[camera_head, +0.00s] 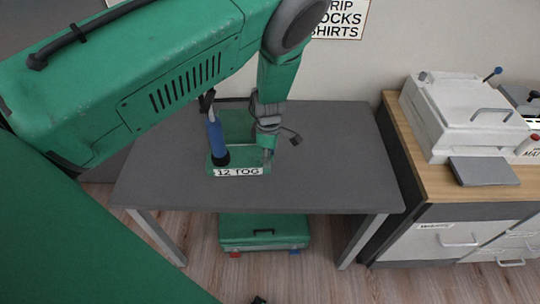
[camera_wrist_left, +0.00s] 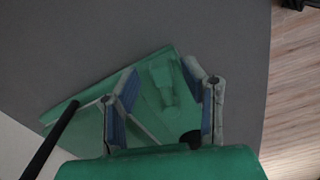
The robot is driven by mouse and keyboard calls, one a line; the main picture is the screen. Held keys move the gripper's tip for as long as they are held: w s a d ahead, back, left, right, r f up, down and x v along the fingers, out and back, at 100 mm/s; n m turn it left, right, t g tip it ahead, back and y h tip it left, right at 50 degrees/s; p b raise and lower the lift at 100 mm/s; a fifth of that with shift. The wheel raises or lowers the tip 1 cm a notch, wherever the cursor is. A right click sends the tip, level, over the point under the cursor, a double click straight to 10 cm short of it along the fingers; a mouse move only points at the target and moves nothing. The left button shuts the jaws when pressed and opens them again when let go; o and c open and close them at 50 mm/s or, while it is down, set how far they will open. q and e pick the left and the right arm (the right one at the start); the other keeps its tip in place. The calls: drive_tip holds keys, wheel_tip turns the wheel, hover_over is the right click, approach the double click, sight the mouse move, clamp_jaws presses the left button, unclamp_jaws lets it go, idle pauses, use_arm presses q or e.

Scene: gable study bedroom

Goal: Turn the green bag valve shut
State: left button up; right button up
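A flat green bag (camera_head: 238,124) lies on the grey table, with a "12 TOG" label (camera_head: 238,171) at its front edge. It also shows in the left wrist view (camera_wrist_left: 82,108). There a paler green raised piece, apparently the valve (camera_wrist_left: 163,82), shows between the fingers. In the head view my arm hides the valve, if it is there. My left gripper (camera_head: 267,155) is over the bag's right side, pointing down. In the left wrist view its blue-padded fingers (camera_wrist_left: 163,108) are apart with nothing clearly gripped. Contact with the valve cannot be told. My right gripper is not seen.
The grey table (camera_head: 335,165) is otherwise mostly clear. A green case (camera_head: 263,232) sits on the floor beneath. A wooden-topped cabinet (camera_head: 425,180) with a white machine (camera_head: 450,115) stands at the right.

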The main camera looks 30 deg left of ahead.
use_arm(q)
drive_tip(key=shift+a, duration=0.1)
drive_tip(key=shift+c, duration=0.5)
drive_tip(key=c, duration=0.7)
drive_tip(key=shift+d+r, duration=0.15)
drive_tip(key=shift+d, duration=0.35)
clamp_jaws()
drive_tip(key=shift+s+a+m+p, duration=0.2)
drive_tip(key=shift+s+m+p, duration=0.35)
drive_tip(key=shift+m, duration=0.85)
drive_tip(key=s+m, duration=0.1)
drive_tip(key=m, duration=0.2)
drive_tip(key=shift+s+d+m, duration=0.1)
drive_tip(key=shift+s+m, duration=0.2)
drive_tip(key=shift+s, duration=0.1)
drive_tip(key=shift+s+m, duration=0.4)
drive_tip(key=shift+m, duration=0.5)
drive_tip(key=m, duration=0.1)
drive_tip(key=s+a+m+p, duration=0.1)
drive_tip(key=m, duration=0.1)
drive_tip(key=shift+s, duration=0.1)
drive_tip(key=shift+s+a+m, duration=0.25)
drive_tip(key=shift+a+m, duration=0.05)
drive_tip(key=shift+m, duration=0.6)
drive_tip(key=shift+s+a+m, duration=0.2)
drive_tip(key=shift+a+m, duration=0.05)
drive_tip(key=shift+m, duration=0.65)
